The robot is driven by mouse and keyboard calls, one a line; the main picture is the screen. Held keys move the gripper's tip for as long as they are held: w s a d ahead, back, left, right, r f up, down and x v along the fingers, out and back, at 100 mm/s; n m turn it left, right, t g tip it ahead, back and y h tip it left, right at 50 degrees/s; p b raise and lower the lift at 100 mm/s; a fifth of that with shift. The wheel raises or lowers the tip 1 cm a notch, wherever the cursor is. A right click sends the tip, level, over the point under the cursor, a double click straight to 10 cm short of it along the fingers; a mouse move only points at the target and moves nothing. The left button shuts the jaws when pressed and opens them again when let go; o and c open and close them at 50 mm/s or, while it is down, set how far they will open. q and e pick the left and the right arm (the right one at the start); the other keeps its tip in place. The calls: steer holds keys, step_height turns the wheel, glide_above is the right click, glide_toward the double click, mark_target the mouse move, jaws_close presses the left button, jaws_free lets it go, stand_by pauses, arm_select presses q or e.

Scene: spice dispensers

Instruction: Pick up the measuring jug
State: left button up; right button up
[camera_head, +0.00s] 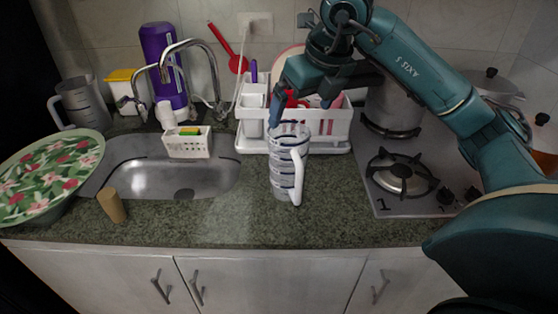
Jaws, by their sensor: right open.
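A clear measuring jug (287,172) with dark bands and a white handle stands upright on the counter right of the sink, its handle facing the front right. My right gripper (302,108) is open above and behind the jug's top, fingers pointing down. The left finger overlaps the jug's rim in the picture; I cannot tell whether they touch. A second, greyish see-through jug (82,104) with a handle stands at the far left behind the sink. My left gripper is not in view.
A white dish rack (329,128) stands behind the jug. A gas hob (403,204) with a pot is on the right. The sink (165,181), a sponge holder (188,147), a floral plate (48,176) and a brown cylinder (111,205) are left. The counter in front of the jug is clear.

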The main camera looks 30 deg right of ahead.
mark_target(290, 147)
steer(key=x, duration=0.3)
steer(key=p+x, duration=0.1)
steer(key=x, duration=0.3)
steer(key=s+x, duration=0.1)
steer(key=x, duration=0.2)
steer(key=shift+w+a+f+p, duration=0.1)
steer(key=shift+f+p, duration=0.25)
steer(key=shift+f, duration=0.25)
steer(key=shift+w+f, duration=0.2)
steer(key=shift+f, duration=0.25)
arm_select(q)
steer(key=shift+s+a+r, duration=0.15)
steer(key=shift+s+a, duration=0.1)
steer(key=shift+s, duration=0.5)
arm_select(e)
steer(key=c, duration=1.4)
